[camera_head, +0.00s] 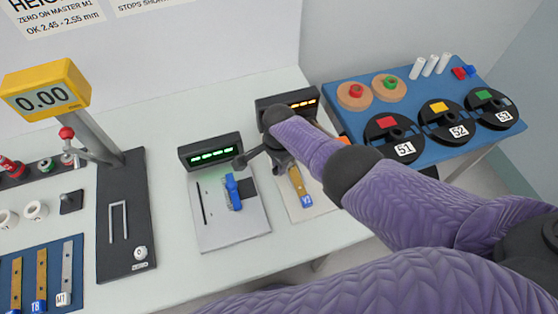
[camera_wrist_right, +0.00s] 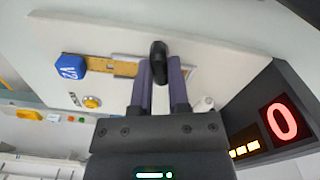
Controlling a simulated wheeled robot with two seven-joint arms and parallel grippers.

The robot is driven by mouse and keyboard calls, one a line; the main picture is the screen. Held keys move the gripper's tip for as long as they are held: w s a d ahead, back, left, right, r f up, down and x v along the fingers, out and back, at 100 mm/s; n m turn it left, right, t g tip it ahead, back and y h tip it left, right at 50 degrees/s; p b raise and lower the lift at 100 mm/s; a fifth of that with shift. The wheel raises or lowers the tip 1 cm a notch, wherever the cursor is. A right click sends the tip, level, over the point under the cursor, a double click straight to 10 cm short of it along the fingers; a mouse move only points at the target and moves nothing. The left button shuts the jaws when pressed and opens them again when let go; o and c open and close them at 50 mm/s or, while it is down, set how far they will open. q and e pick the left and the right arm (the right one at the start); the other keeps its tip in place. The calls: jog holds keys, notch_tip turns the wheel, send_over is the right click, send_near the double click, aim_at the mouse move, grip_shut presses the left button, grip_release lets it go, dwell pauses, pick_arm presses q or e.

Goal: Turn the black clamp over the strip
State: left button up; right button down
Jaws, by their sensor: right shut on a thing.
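The brass strip (camera_head: 296,180) with a blue tag (camera_head: 306,200) lies on the pale plate of the right-hand station, under my right arm. In the right wrist view the strip (camera_wrist_right: 108,68) and its blue tag (camera_wrist_right: 70,67) lie left of my fingers. My right gripper (camera_wrist_right: 160,68) is shut on the black clamp (camera_wrist_right: 158,50), whose dark rounded end shows between the purple fingertips. In the head view my right wrist hides the clamp and part of the strip. My left gripper is out of view.
A display with amber lights (camera_head: 305,103) stands behind the right-hand station. Left of it is another station (camera_head: 235,225) with a green-lit display and a blue part. A gauge stand (camera_head: 128,195) is farther left. A blue board (camera_head: 350,92) with black reels lies right.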

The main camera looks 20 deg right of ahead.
jog(key=shift+m, duration=0.9)
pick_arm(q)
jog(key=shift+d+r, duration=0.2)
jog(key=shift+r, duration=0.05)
pick_arm(e)
jog(key=shift+m, duration=0.5)
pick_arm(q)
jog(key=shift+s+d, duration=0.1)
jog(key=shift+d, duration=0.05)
pick_arm(e)
jog(key=shift+w, duration=0.1)
jog(key=c, duration=0.6)
grip_release()
pick_arm(q)
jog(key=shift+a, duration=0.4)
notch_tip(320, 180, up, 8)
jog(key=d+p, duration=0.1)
jog(key=p, duration=0.7)
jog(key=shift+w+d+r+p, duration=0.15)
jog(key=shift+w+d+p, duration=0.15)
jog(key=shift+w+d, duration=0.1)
pick_arm(e)
notch_tip(320, 180, up, 10)
